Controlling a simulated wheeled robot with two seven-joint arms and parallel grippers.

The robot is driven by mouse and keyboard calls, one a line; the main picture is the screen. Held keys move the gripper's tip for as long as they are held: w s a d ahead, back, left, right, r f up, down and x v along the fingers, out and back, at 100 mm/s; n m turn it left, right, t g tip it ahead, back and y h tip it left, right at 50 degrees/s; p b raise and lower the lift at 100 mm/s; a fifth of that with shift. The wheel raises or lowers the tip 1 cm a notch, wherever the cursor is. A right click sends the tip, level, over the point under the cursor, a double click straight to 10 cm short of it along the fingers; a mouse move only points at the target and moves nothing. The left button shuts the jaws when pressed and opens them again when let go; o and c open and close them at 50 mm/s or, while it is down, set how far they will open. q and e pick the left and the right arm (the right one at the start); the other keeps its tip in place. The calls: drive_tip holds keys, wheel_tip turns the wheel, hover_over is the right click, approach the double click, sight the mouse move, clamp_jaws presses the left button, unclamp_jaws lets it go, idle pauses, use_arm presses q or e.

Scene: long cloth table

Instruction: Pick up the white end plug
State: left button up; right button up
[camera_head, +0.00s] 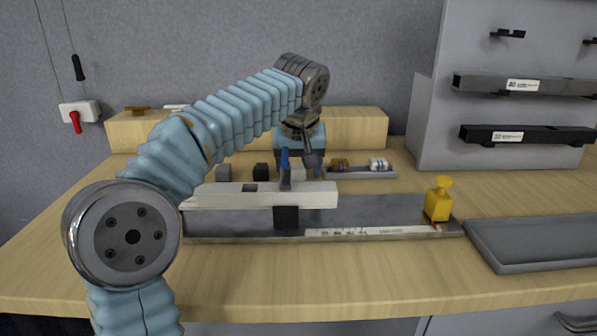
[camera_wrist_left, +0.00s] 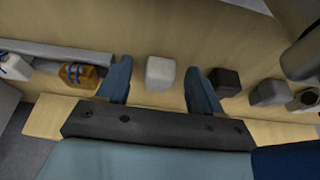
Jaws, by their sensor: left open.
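The white end plug (camera_wrist_left: 160,73) is a small pale block standing on the wooden table. In the left wrist view it sits between the two blue fingers of my left gripper (camera_wrist_left: 159,82), with a visible gap on either side. The fingers are open and hold nothing. In the head view the left gripper (camera_head: 301,167) points down at the back of the table, and the plug (camera_head: 298,175) shows partly between its fingers, behind the long white bar. My right gripper is in neither view.
A black block (camera_head: 261,171) and a grey block (camera_head: 224,172) stand in a row left of the plug. A small tray (camera_head: 350,174) with brown and white parts lies to its right. The white bar (camera_head: 220,198) and a yellow part (camera_head: 438,203) are in front.

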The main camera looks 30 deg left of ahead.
use_arm(q)
drive_tip(key=c, duration=1.1)
drive_tip(key=shift+r, duration=0.1)
